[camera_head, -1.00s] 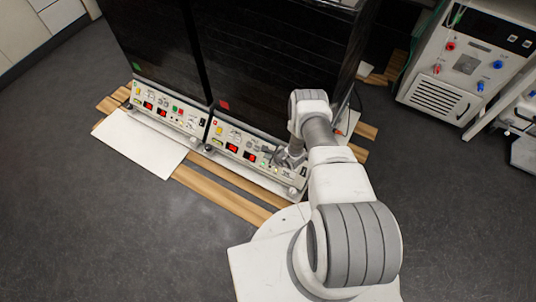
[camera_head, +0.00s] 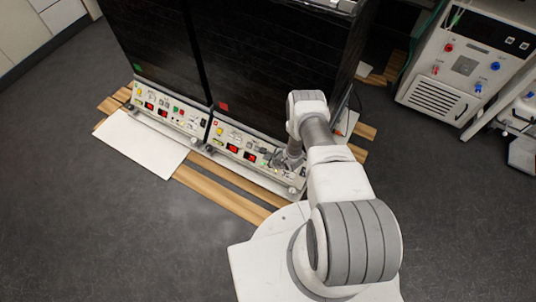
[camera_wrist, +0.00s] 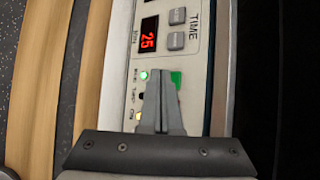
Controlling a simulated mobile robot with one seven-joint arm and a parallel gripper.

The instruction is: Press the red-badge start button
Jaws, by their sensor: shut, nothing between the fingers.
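The red badge (camera_head: 224,106) is on the dark front of the right-hand shaker, above its control panel (camera_head: 232,137). My gripper (camera_head: 284,161) is at the right part of that panel. In the wrist view my gripper (camera_wrist: 161,74) has its fingers together and empty, over the panel. A green button (camera_wrist: 177,79) shows just right of the fingertips, partly hidden by them. A lit green lamp (camera_wrist: 144,75) is just left of the tips. Whether the fingertips touch the panel or button cannot be told.
The left shaker has a green badge (camera_head: 137,68) and a similar panel (camera_head: 165,110). A red display (camera_wrist: 148,33) and grey TIME keys (camera_wrist: 177,28) lie beyond the fingers. A white board (camera_head: 140,145) and wooden slats (camera_head: 225,196) lie in front. Another instrument (camera_head: 465,65) stands at right.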

